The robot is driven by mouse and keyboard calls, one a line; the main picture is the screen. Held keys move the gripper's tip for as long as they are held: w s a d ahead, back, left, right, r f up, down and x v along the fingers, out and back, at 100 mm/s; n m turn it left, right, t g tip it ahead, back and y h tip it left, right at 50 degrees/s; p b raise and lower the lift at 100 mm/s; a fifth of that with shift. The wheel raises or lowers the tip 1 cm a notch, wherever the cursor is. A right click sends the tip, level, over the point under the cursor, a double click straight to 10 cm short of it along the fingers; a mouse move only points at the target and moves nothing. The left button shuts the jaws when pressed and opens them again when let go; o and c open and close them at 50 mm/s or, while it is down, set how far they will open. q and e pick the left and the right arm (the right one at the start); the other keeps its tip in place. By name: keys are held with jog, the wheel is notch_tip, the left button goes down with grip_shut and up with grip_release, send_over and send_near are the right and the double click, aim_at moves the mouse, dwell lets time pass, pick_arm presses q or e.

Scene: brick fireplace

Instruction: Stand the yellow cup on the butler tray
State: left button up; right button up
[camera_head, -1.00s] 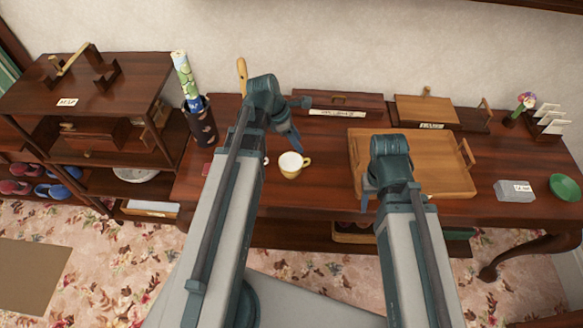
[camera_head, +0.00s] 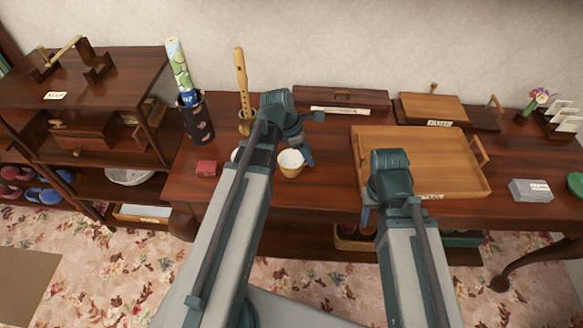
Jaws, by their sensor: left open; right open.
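The yellow cup (camera_head: 290,164) stands upright on the dark wooden table, left of the tray. Its rim and pale inside show, but its handle side is hidden by my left gripper. My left gripper (camera_head: 308,140) is open, with its fingers over the right side of the cup; I cannot tell whether they touch it. The butler tray (camera_head: 430,160) is a light wooden tray with raised sides and a handle at its right end. No object shows in it. My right gripper (camera_head: 368,212) is open and empty at the tray's front left corner.
A recorder in a holder (camera_head: 242,85) stands behind my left arm, which mostly hides a white item (camera_head: 235,155). A grey box (camera_head: 530,191) lies right of the tray. A long wooden box (camera_head: 340,98) stands behind.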

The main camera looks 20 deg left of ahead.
pick_arm(q)
jog(key=b+x, duration=0.2)
jog(key=x, duration=0.1)
jog(key=shift+r, duration=0.1)
pick_arm(e)
notch_tip(320, 180, down, 3)
jog(key=shift+r, duration=0.15)
pick_arm(q)
grip_shut()
dwell(1.0)
